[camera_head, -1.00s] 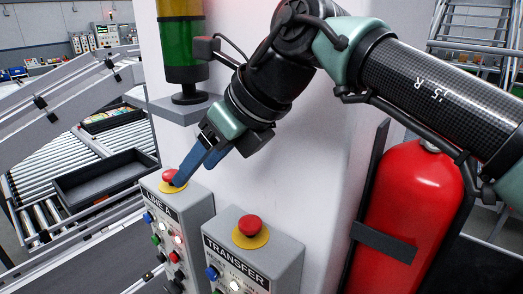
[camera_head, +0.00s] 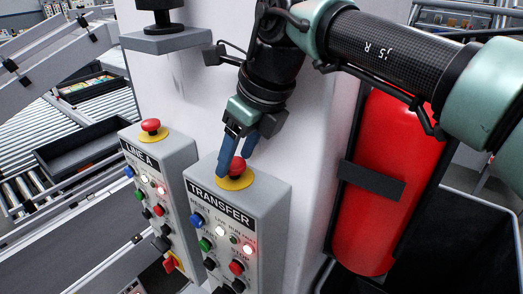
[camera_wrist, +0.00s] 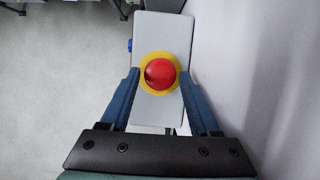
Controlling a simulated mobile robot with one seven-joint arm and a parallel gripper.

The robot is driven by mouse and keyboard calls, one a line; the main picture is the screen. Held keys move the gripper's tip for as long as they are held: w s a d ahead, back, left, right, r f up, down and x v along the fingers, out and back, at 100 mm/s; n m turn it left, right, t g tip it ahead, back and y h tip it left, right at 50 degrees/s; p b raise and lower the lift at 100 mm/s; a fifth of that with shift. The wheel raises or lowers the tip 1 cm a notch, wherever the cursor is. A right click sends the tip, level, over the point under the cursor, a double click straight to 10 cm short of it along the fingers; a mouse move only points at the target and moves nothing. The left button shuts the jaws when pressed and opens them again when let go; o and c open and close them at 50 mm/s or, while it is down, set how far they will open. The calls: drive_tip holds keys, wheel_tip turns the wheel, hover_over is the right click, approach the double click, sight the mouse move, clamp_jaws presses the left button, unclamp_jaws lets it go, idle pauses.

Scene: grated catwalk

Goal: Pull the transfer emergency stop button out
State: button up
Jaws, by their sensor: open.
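The transfer emergency stop button (camera_head: 236,168) is a red mushroom head on a yellow disc, on top of the grey TRANSFER box (camera_head: 268,192). It also shows in the wrist view (camera_wrist: 160,73), between the two blue fingers. My gripper (camera_head: 236,165) is open and points down at the button, with one finger on either side of it. In the wrist view a gap shows between the button and each finger of my gripper (camera_wrist: 160,82). The fingers partly hide the button in the head view. Whether the fingertips touch the disc, I cannot tell.
The LINE A box (camera_head: 160,165) stands close on the left with its own red button (camera_head: 150,125). A white column (camera_head: 185,95) rises right behind the boxes. A red extinguisher (camera_head: 385,190) hangs on the right. Conveyors lie at the left.

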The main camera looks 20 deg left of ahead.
drive_tip(key=shift+w+a+f, duration=0.1)
drive_tip(key=shift+a+f, duration=0.1)
drive_tip(key=shift+f, duration=0.35)
clamp_jaws()
drive_tip(key=shift+r, duration=0.9)
drive_tip(key=shift+c, duration=0.3)
unclamp_jaws()
drive_tip(key=shift+w, duration=0.1)
drive_tip(key=shift+o, duration=0.3)
